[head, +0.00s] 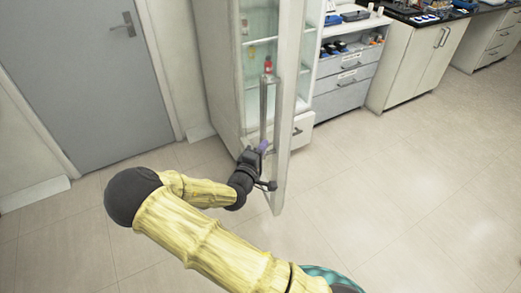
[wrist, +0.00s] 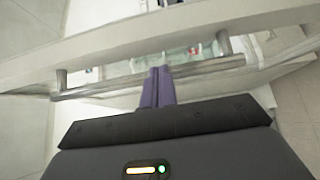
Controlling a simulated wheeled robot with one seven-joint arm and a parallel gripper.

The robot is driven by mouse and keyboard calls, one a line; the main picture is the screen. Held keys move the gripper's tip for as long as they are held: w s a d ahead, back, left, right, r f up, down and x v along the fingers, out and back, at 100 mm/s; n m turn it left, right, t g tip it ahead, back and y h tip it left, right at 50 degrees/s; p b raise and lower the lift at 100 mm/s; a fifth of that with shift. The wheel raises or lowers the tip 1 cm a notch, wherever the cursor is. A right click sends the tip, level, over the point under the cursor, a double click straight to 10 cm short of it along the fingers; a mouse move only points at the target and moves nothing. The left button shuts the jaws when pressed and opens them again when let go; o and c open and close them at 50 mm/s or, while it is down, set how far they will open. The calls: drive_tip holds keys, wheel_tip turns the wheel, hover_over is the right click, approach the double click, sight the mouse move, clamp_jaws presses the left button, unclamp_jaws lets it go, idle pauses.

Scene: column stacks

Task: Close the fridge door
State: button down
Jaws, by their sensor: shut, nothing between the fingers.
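A vertical metal handle (head: 264,105) is on the door's left side. My gripper (head: 263,146) is at the handle's lower end, its purple fingers shut with nothing between them. In the wrist view the closed fingers (wrist: 158,86) overlap the handle bar (wrist: 110,88), with the door (wrist: 130,38) beyond. I cannot tell whether they touch it.
A small red-capped bottle (head: 268,65) shows in the fridge. A drawer unit (head: 340,92) and a white cabinet (head: 415,65) stand to the right. A grey room door (head: 85,80) is at the left. The tiled floor at the right (head: 400,190) is clear.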

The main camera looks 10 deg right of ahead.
sight(275, 128)
drive_tip(key=p+x, duration=0.1)
drive_tip(key=x, duration=0.5)
drive_tip(key=shift+w+d, duration=0.1)
drive_tip(key=shift+w, duration=0.05)
drive_tip(key=shift+d, duration=0.1)
